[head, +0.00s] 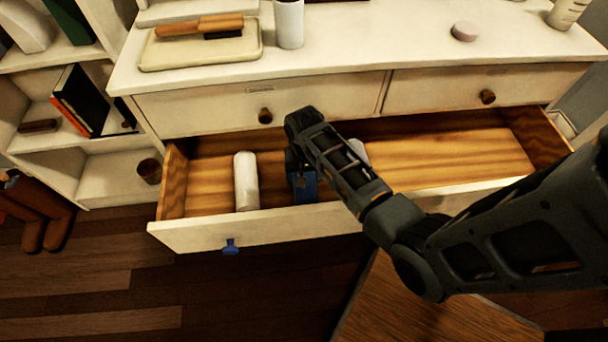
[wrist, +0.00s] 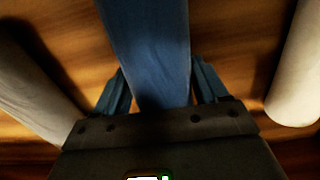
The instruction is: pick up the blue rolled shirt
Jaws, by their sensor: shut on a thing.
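The blue rolled shirt (head: 304,188) is in the open drawer, mostly hidden behind my arm in the head view. In the wrist view the blue rolled shirt (wrist: 150,50) runs up from between my fingers to the top edge. My gripper (wrist: 160,98) is shut on it, with one finger at each side of the roll. In the head view my gripper (head: 298,165) reaches down into the drawer. I cannot tell whether the shirt is touching the drawer floor.
A white roll (head: 246,181) lies left of the shirt in the open drawer (head: 270,227). Another pale roll (head: 358,151) is partly hidden behind my arm. The drawer's right part is empty. The dresser top (head: 350,45) holds a tray (head: 160,57) with brushes and a white bottle (head: 289,24).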

